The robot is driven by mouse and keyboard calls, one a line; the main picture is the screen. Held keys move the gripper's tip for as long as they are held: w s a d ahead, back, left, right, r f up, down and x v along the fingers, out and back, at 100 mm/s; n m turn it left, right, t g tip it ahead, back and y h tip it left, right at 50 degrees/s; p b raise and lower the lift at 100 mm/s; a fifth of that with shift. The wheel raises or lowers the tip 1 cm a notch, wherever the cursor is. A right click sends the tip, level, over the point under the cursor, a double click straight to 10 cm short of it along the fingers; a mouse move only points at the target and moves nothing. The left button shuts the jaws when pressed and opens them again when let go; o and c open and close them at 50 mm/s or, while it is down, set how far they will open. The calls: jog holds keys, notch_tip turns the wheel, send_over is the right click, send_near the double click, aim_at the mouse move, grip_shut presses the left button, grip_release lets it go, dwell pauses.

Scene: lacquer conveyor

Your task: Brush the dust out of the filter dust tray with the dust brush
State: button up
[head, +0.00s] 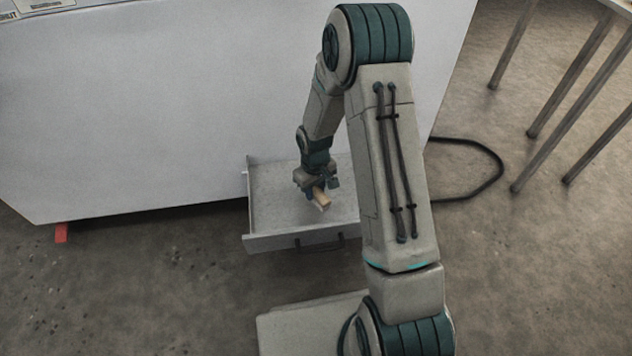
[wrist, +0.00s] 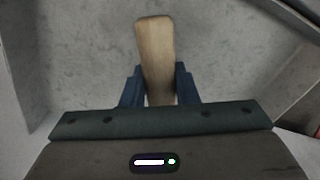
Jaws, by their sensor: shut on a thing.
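The filter dust tray (head: 270,243) is a grey open drawer, pulled out low from the white cabinet. It has a dark handle on its front. My gripper (head: 318,191) is inside the tray's outline, pointing down, and is shut on the dust brush (head: 322,199). In the wrist view the brush's light wooden handle (wrist: 155,55) stands between my blue fingers (wrist: 159,88). The bristles are hidden in the wrist view; a pale lower end shows in the head view. Whether it touches the tray floor I cannot tell. No clear dust pile shows on the grey tray floor (wrist: 80,50).
The white cabinet (head: 150,110) rises behind the tray. A red foot (head: 62,232) is under its left end. A black cable (head: 497,160) loops on the floor at the right. Table legs (head: 560,105) stand at the upper right. The floor left of the tray is clear.

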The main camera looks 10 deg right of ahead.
jog(key=shift+r+p, duration=1.7)
jog(key=shift+r, duration=0.85)
